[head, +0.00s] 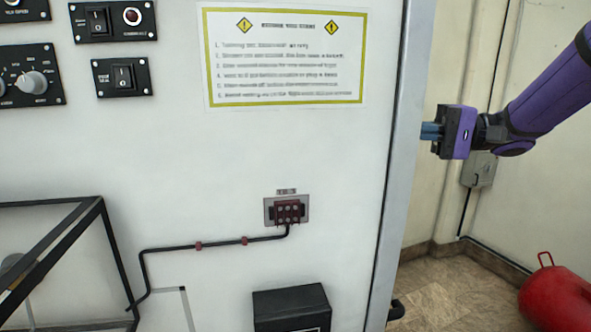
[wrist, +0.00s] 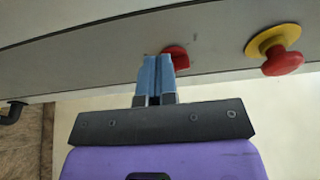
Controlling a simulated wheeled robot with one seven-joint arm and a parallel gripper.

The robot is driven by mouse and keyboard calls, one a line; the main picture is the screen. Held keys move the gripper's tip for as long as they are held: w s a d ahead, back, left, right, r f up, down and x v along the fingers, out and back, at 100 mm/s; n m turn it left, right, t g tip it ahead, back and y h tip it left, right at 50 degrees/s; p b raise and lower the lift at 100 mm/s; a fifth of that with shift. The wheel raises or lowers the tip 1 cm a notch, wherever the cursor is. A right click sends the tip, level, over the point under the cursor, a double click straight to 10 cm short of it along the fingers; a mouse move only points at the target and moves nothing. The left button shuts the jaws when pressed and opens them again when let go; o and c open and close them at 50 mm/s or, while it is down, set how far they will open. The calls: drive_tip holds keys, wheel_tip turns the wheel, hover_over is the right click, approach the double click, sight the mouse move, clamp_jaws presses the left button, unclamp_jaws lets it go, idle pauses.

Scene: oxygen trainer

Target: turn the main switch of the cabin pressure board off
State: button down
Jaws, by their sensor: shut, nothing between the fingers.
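My gripper (head: 424,131) is shut and empty, at the right of the head view, beside the right edge of the white board (head: 300,150). In the wrist view my gripper's blue fingers (wrist: 158,62) are together, with their tips by a red switch knob (wrist: 178,57) on the board's grey side face. The fingers partly hide the knob's left side. I cannot tell whether they touch it, nor which way the knob is turned. The knob is out of sight in the head view. No label on it is readable.
A red mushroom button on a yellow ring (wrist: 280,58) sticks out to the right of the knob. Small black switch panels (head: 123,77) are on the board's front. A grey box (head: 479,169) is on the wall behind my gripper, and a red cylinder (head: 560,302) lies on the floor.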

drive_tip(key=d, duration=0.2)
drive_tip(key=w+d, duration=0.1)
drive_tip(key=d, duration=0.1)
drive_tip(key=shift+d, duration=0.25)
drive_tip(key=a+r+m+h, duration=0.1)
drive_tip(key=a+r+m, duration=0.3)
drive_tip(key=a+m, duration=0.1)
drive_tip(key=shift+s+a+g, duration=0.25)
drive_tip(key=shift+a+g, duration=0.15)
drive_tip(key=shift+a, duration=0.05)
idle(0.8)
drive_tip(key=shift+a, duration=0.1)
